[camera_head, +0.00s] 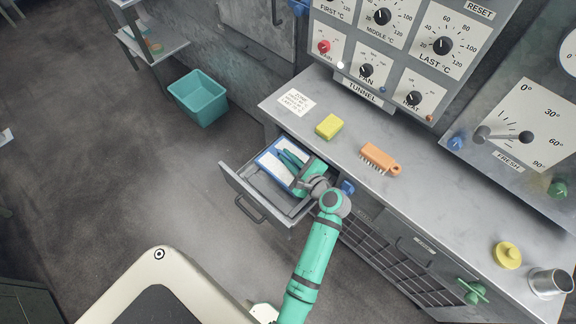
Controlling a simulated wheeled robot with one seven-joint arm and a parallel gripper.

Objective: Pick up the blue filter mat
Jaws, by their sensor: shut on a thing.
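The blue filter mat (269,162) shows in the open drawer (249,187) as a flat piece with a blue edge and a paler middle. My green gripper (290,160) is inside the drawer at the mat, with its fingers over the mat's upper right part. It is shut on the mat. The fingers and wrist hide part of the mat, so I cannot tell whether it is lifted off the drawer floor.
A yellow sponge (329,126), an orange brush (379,159) and a paper note (296,102) lie on the counter (440,190) above the drawer. A teal bin (198,98) stands on the floor at the left. The floor before the drawer is clear.

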